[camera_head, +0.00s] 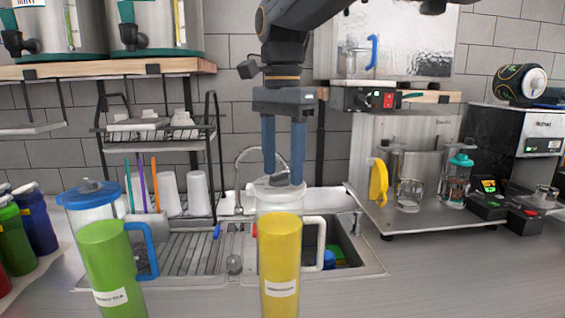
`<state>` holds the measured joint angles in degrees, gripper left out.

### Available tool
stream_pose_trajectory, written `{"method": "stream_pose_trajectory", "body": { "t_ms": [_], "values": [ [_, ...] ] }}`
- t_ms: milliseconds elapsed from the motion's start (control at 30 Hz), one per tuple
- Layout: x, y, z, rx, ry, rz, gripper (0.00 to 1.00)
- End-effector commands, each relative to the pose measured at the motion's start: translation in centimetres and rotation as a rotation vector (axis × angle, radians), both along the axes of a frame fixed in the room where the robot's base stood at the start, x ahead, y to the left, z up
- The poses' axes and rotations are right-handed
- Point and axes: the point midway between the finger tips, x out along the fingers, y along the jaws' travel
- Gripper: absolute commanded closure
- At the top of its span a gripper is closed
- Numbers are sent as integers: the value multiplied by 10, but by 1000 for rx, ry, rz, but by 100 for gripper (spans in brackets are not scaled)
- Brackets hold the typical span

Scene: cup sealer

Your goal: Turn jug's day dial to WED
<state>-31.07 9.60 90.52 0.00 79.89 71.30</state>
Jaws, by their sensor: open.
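A clear jug with a white lid (262,190) stands behind a yellow cup (280,265), which hides most of its body. A dark grey knob (279,181) sits on top of this lid. My gripper (284,178) points straight down over the lid, its two blue fingers apart. The knob shows between and below the fingertips; I cannot tell whether they touch it. Day markings on the lid are too small to read. A second jug with a blue lid (88,192) stands at the left, partly behind a green cup (112,270).
A white handle (314,245) sticks out right of the yellow cup. A sink (355,262) and faucet lie behind the jug. A drying rack (160,145) stands left, a metal tray (420,215) with glasses right. Counter at front right is clear.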

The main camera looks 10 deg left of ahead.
Motion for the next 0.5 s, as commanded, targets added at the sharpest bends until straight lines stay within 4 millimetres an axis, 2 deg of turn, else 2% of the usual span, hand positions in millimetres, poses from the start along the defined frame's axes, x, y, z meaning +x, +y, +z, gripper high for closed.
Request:
{"method": "stream_pose_trajectory", "body": {
  "t_ms": [33, 267, 500],
  "values": [
    [0, 0, 0, 0, 0, 0, 49],
    [0, 0, 0, 0, 0, 0, 88],
    [0, 0, 1, 0, 0, 16, 88]
  ]
}}
